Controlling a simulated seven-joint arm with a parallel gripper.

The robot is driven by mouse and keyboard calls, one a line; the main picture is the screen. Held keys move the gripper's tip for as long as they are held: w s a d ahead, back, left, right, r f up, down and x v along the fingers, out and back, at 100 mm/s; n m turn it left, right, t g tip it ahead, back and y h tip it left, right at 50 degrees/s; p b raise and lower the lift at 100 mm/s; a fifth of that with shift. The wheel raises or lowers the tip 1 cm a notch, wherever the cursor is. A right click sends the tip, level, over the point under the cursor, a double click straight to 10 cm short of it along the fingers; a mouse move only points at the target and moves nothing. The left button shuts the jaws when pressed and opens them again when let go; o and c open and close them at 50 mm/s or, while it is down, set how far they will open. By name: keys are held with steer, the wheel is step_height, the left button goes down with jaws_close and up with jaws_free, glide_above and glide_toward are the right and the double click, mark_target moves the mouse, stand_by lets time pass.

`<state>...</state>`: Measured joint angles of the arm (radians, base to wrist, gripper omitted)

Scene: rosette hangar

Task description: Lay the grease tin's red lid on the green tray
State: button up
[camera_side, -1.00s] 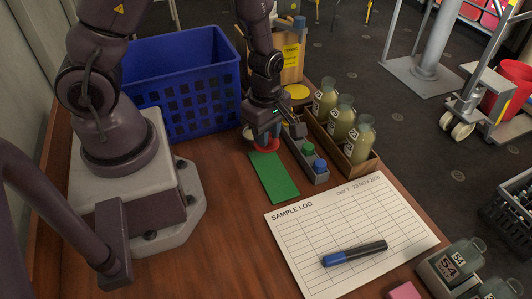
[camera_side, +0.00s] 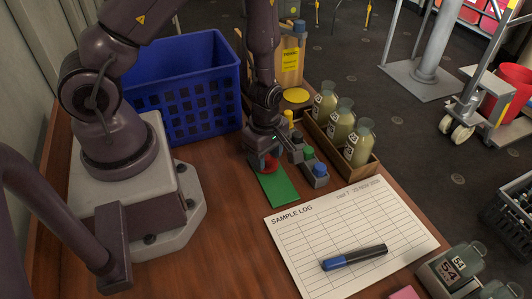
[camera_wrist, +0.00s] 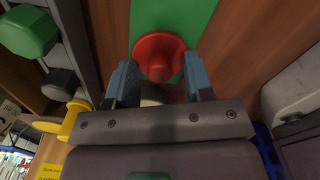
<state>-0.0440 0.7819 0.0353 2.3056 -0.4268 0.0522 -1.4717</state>
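The red lid (camera_side: 269,165) is between the fingers of my gripper (camera_side: 264,162), over the far end of the flat green tray (camera_side: 281,190). In the wrist view the lid (camera_wrist: 158,55) shows as a red disc with a raised knob, a finger at each side, with the green tray (camera_wrist: 180,15) behind it. My gripper (camera_wrist: 160,68) is shut on the lid. I cannot tell whether the lid touches the tray. A pale rounded edge (camera_wrist: 152,102) shows below the lid in the wrist view, perhaps the grease tin; in the side view the arm hides that spot.
A grey rack with green (camera_side: 308,152) and blue (camera_side: 320,168) caps stands close right of my gripper. Beyond it is a wooden crate (camera_side: 345,165) of bottles. A blue basket (camera_side: 190,85) stands behind left. A sample log (camera_side: 345,225) with a marker (camera_side: 355,257) lies in front.

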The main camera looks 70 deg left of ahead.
step_height(320, 180, up, 12)
step_height(320, 180, up, 14)
steer(key=m+t+h, duration=0.1)
steer(key=m+t, duration=0.2)
steer(key=m, duration=0.9)
glide_above(266, 157)
steer(key=s+d, duration=0.2)
steer(key=d, duration=0.1)
steer(key=s+r+m+t+y, duration=0.1)
steer(key=s+r+m, duration=0.4)
steer(key=m, duration=0.5)
step_height(266, 157, up, 3)
steer(key=shift+s+a+f+m+t, duration=0.25)
steer(key=shift+s+a+t, duration=0.2)
steer(key=shift+t, duration=0.35)
